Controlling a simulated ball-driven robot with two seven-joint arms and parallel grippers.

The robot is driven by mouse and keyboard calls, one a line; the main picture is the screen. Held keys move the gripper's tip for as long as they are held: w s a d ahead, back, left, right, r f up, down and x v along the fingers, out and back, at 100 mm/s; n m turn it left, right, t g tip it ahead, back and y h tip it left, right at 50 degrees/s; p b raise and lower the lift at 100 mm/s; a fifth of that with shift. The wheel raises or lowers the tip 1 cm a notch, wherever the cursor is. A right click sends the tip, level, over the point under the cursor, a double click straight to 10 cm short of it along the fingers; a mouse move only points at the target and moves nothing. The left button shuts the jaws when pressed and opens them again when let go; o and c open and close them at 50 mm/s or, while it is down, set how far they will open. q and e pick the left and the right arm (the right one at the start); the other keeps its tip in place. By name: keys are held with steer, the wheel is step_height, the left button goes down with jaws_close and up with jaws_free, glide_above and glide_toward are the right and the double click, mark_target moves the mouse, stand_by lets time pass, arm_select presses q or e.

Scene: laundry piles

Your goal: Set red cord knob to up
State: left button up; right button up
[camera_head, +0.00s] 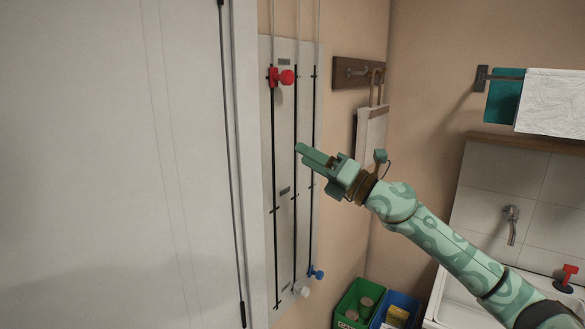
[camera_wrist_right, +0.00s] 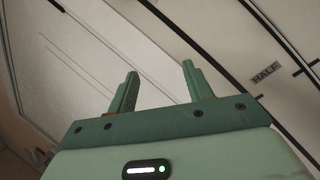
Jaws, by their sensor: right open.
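The red cord knob (camera_head: 286,77) is near the top of the left-hand black track on a pale wall panel (camera_head: 285,140). White (camera_head: 301,291) and blue (camera_head: 317,272) knobs are near the bottom of the other tracks. My right gripper (camera_head: 300,152) is in front of the panel, below the red knob and apart from it. In the right wrist view its two fingers (camera_wrist_right: 156,88) are spread with nothing between them. A small label reading HALF (camera_wrist_right: 265,73) shows on the panel there. The red knob is not in the wrist view. My left gripper is not in view.
A large pale door or cabinet face (camera_head: 110,160) fills the left. A dark hook board (camera_head: 358,72) with a hanging bag (camera_head: 371,135) is right of the panel. Green (camera_head: 352,303) and blue (camera_head: 398,309) bins stand below. A sink (camera_head: 470,305) is at the lower right.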

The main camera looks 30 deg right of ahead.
steer(key=s+d+r+n+g+h, duration=0.1)
steer(key=s+d+r+n+g, duration=0.2)
steer(key=r, duration=0.5)
steer(key=s+d+r+n+h, duration=0.1)
steer(key=s+d+r+n, duration=0.2)
steer(key=s+r+n, duration=0.35)
steer(key=m+p, duration=0.2)
steer(key=p, duration=0.4)
glide_toward(291, 77)
steer(key=p+x, duration=0.2)
steer(key=x, duration=0.2)
steer(key=p+x, duration=0.2)
steer(key=x, duration=0.2)
steer(key=shift+w+a+r, duration=0.1)
steer(key=shift+w+r, duration=0.1)
steer(key=shift+w, duration=0.05)
steer(key=shift+w+a+f+p, duration=0.1)
steer(key=shift+w+a+p, duration=0.1)
steer(key=shift+w+p, duration=0.15)
steer(key=shift+s, duration=0.1)
jaws_close()
steer(key=shift+f, duration=0.15)
